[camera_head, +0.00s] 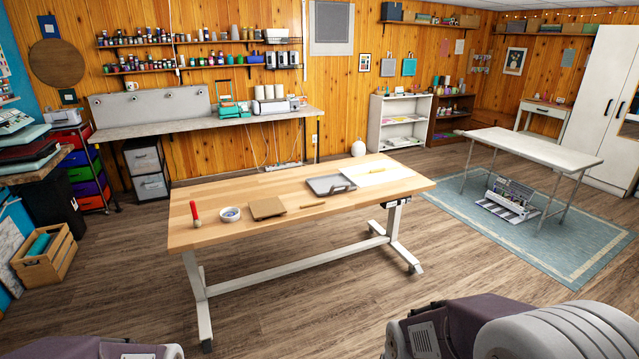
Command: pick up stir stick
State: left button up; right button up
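A short, thin tan-brown stick (312,205), which looks like the stir stick, lies flat near the front edge of the wooden table (225,187). It is between a brown square board (267,208) and a grey tray (330,185). It is small, so its details are hard to make out. Neither of my grippers is in view. Only rounded purple-grey and white parts of my own body show along the bottom edge, well apart from the table.
A red-handled tool (195,213) and a small white bowl (229,214) are at the table's left. A white sheet (378,173) lies at its right. The floor (300,305) before the table is clear. A wooden crate (45,262) stands left; a white folding table (530,147) stands right.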

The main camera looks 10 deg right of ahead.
aim_at(317, 202)
jog(key=i+l, duration=0.25)
jog(key=i, duration=0.2)
jog(key=i+l, duration=0.2)
jog(key=i, duration=0.25)
jog(key=i+l, duration=0.25)
jog(key=i, duration=0.2)
jog(key=i+l, duration=0.2)
jog(key=i, duration=0.25)
